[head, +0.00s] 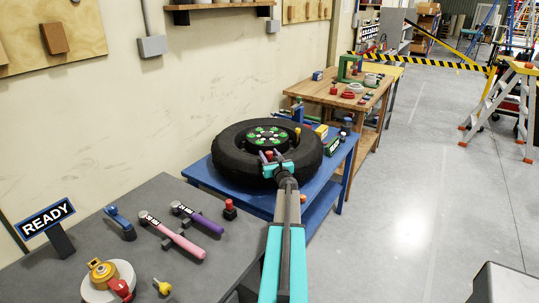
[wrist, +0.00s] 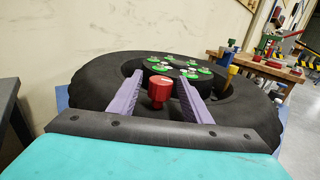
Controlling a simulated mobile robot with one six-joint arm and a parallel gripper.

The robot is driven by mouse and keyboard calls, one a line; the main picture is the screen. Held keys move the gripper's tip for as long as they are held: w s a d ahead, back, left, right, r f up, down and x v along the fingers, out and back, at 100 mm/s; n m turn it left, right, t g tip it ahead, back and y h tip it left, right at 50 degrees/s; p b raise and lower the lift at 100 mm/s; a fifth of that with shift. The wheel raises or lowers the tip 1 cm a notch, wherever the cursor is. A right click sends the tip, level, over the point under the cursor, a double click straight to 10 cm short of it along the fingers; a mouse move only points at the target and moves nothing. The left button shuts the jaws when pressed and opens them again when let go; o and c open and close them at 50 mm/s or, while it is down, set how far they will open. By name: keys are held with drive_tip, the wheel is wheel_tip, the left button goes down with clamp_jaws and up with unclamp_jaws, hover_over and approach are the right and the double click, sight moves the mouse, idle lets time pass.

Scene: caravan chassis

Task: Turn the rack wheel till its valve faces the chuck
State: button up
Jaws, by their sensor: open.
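The rack wheel (head: 226,160) is a black tyre lying flat on a blue stand, with a dark hub plate (head: 268,139) and green-and-white fittings. It fills the middle of the wrist view (wrist: 92,85). My gripper (head: 268,155) is over the near side of the wheel. Its two purple fingers (wrist: 160,80) are apart, with a red cylindrical cap (wrist: 160,91) between them; gaps show on both sides. Whether this cap is the valve I cannot tell. A yellow upright piece (head: 297,134) stands at the wheel's right side, also in the wrist view (wrist: 231,73). I cannot identify the chuck for certain.
A blue stand (head: 345,152) carries the wheel and small items at its right. A wooden bench (head: 325,92) stands behind.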

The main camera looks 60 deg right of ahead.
idle(0.3)
clamp_jaws()
drive_tip(key=shift+r+y, duration=0.1)
drive_tip(key=shift+y, duration=0.2)
